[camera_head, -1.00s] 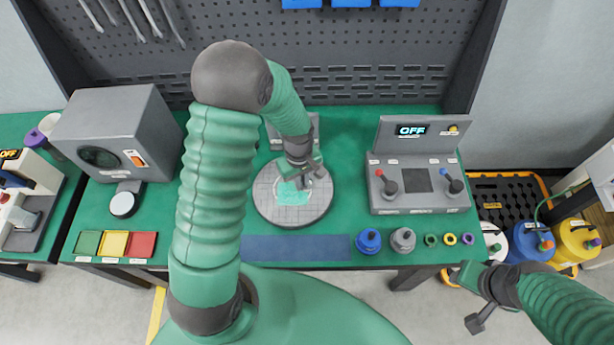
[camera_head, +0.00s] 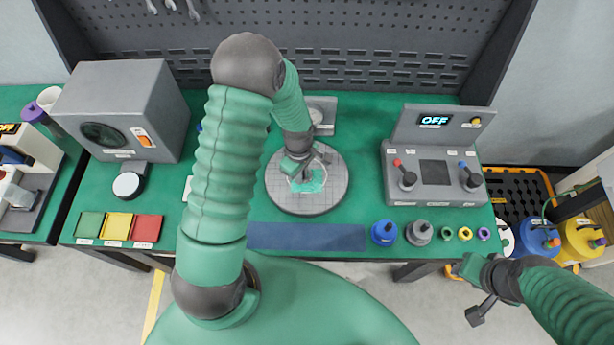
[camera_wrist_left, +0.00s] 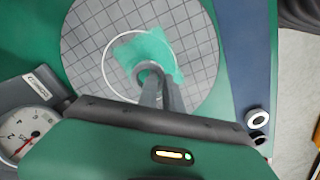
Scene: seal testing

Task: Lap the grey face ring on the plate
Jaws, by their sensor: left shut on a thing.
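The round grey lapping plate (camera_head: 285,196) with a grid of fine lines sits on the green bench. My left gripper (camera_wrist_left: 158,92) reaches down over the plate and is shut on the small grey face ring (camera_wrist_left: 143,70), which is at the teal patch. Whether the ring touches the plate is hard to tell. In the head view the ring is mostly hidden by my left gripper (camera_head: 298,168). My right gripper (camera_head: 480,295) is off the bench's front right; its jaw state is unclear.
A blue strip (camera_head: 305,237) lies in front of the plate. A control box (camera_head: 430,165) reading OFF stands to the right. Blue and grey knobbed parts and small rings line the front right. A grey machine (camera_head: 125,105) and coloured pads (camera_head: 118,226) are at left.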

